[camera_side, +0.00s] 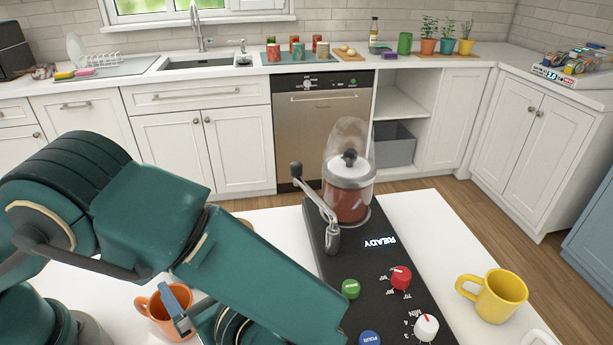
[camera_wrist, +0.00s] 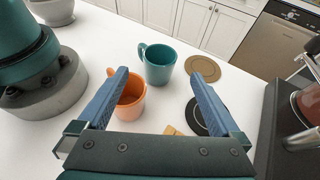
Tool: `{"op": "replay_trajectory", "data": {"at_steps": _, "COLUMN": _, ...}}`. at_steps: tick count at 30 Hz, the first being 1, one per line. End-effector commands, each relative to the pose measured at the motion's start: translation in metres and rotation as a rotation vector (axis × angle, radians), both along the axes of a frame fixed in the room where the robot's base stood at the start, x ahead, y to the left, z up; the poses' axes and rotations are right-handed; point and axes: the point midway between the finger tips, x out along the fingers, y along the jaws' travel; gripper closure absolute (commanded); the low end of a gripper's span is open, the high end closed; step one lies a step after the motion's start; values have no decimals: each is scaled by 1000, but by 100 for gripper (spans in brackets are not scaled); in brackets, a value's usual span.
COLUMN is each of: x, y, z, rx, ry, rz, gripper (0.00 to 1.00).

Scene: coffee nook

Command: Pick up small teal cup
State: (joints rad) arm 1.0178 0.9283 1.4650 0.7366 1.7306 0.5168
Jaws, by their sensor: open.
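The small teal cup (camera_wrist: 158,66) stands upright on the white counter in the wrist view, its handle to the left. It lies just beyond the fingertips of my gripper (camera_wrist: 160,76), roughly midway between them in the picture. My gripper is open and holds nothing; its two blue fingers are spread wide. In the side view one blue finger shows beside the orange cup (camera_side: 152,315), and the teal cup is hidden behind my arm. In the wrist view the orange cup (camera_wrist: 130,100) stands closer, partly covered by the left finger.
A cork coaster (camera_wrist: 203,69) lies right of the teal cup. A dark round disc (camera_wrist: 193,112) lies partly behind the right finger. The black coffee machine (camera_side: 350,265) stands right of my arm, with a yellow mug (camera_side: 498,298) beyond it.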

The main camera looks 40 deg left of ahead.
Motion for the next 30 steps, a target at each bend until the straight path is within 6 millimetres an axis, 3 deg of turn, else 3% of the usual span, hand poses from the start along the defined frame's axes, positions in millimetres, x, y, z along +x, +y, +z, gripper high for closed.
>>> {"op": "replay_trajectory", "data": {"at_steps": 3, "x": 3, "y": 17, "z": -6, "rx": 2, "ry": 3, "rz": 4, "gripper": 0}}
{"op": "replay_trajectory", "data": {"at_steps": 13, "x": 9, "y": 39, "z": -16, "rx": 0, "ry": 1, "rz": 3, "gripper": 0}}
{"op": "replay_trajectory", "data": {"at_steps": 21, "x": 18, "y": 73, "z": -31, "rx": 0, "ry": 2, "rz": 5, "gripper": 0}}
{"op": "replay_trajectory", "data": {"at_steps": 30, "x": 20, "y": 80, "z": -34, "rx": -2, "ry": 0, "rz": 0, "gripper": 0}}
